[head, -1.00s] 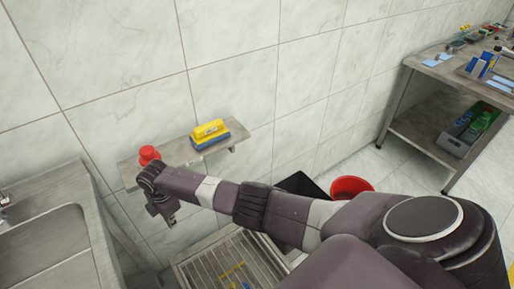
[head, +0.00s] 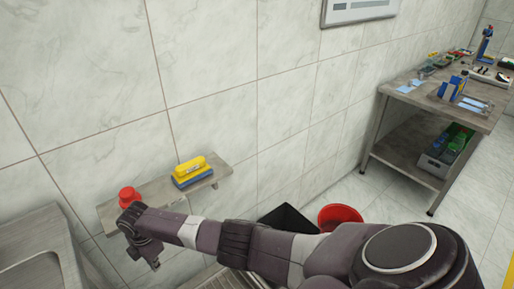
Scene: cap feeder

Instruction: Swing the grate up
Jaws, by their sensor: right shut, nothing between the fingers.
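The slatted metal grate (head: 228,282) shows only as a small strip at the bottom edge in the head view, partly hidden behind my right arm. The rest of it is out of the picture, so I cannot tell its full pose. My right gripper (head: 153,264) is shut and empty. It hangs fingers down just in front of the wall shelf, to the left of the visible part of the grate and apart from it. My left gripper is not in view.
A wall shelf (head: 228,177) holds a red object (head: 129,196) and a yellow-and-blue brush (head: 193,172). A metal sink (head: 40,240) is at left. A black bin (head: 287,217) and a red bucket (head: 340,215) stand behind my arm. A workbench (head: 415,92) is at right.

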